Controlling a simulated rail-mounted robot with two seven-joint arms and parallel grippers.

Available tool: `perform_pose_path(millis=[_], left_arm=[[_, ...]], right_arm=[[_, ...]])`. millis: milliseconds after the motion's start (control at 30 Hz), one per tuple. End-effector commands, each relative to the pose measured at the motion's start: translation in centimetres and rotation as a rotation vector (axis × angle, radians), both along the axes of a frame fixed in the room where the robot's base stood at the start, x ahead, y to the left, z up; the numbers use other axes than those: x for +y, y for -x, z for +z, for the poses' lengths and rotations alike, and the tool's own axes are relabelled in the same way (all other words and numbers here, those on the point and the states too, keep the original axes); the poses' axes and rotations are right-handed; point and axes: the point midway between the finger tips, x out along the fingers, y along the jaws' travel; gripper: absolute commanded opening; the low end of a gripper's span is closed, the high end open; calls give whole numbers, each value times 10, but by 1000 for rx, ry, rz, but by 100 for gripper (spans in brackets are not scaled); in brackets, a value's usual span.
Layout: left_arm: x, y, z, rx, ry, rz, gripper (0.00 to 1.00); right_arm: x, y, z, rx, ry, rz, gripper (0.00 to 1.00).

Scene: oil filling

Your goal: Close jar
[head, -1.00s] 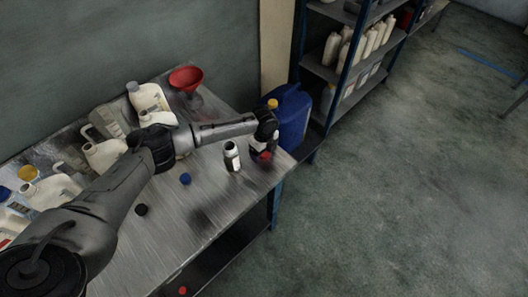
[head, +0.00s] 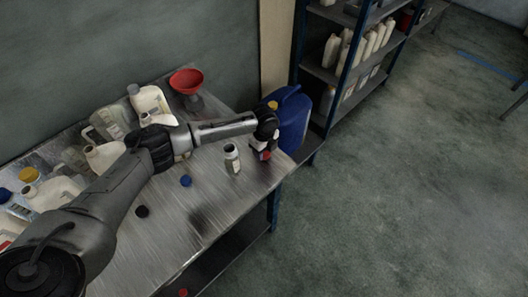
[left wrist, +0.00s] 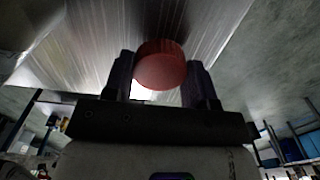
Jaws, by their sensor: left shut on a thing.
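A small jar (head: 232,160) with an open pale neck and a dark and white body stands upright near the right end of the metal table. My left gripper (head: 265,150) is just right of it, above the table's end. In the left wrist view, my left gripper (left wrist: 160,78) is shut on a red cap (left wrist: 161,66), with one finger on each side. The red cap shows small and partly hidden in the head view (head: 264,156). Whether anything touches the cap's underside cannot be told. My right gripper is not in view.
A blue cap (head: 186,181) and a black cap (head: 142,211) lie on the table (head: 200,225). A red funnel (head: 186,79) and several white jugs stand along the back. A blue canister (head: 293,118) is close behind the gripper. A shelf (head: 345,75) with bottles stands beyond.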

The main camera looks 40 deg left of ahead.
Motion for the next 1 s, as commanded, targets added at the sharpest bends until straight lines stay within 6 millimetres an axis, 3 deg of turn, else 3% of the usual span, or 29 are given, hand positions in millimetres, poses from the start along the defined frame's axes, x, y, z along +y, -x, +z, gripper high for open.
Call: perform_pose_path(millis=[100, 500, 733, 1000], left_arm=[[0, -1, 29, -4, 0, 0, 30], [-80, -1, 72, -2, 2, -2, 30], [-106, 0, 87, -2, 1, -1, 30], [-116, 0, 93, -1, -1, 1, 30]], right_arm=[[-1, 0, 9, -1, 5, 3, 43], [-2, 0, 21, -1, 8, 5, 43], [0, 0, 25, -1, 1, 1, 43], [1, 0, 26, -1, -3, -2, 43]])
